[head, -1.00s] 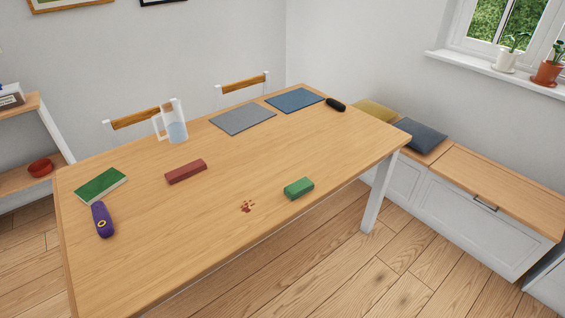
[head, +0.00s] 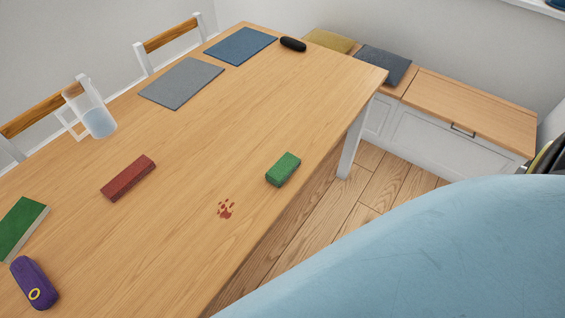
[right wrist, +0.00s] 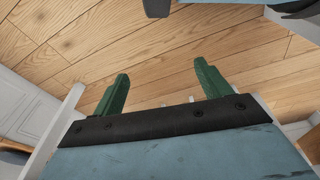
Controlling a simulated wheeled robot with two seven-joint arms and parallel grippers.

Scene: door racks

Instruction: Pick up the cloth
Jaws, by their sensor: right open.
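No item is plainly an open cloth. A small green block-like item (head: 283,169), perhaps a folded cloth or a sponge, lies near the table's right-hand long edge, beside a red-brown stain (head: 225,209). A dark red block-like item (head: 128,178), of similar shape, lies to the left. I cannot tell which is the cloth. My right gripper (right wrist: 161,68) shows in the right wrist view with two green fingers spread apart and nothing between them, above the wood floor. In the head view my blue right arm hides the lower right, and its gripper is out of view. My left gripper is not in view.
The wooden table (head: 190,240) also bears a water jug (head: 91,110), a green book (head: 20,228), a purple case (head: 34,282), a grey mat (head: 181,82), a blue mat (head: 240,46) and a black case (head: 293,44). A bench (head: 470,105) stands beyond its right end.

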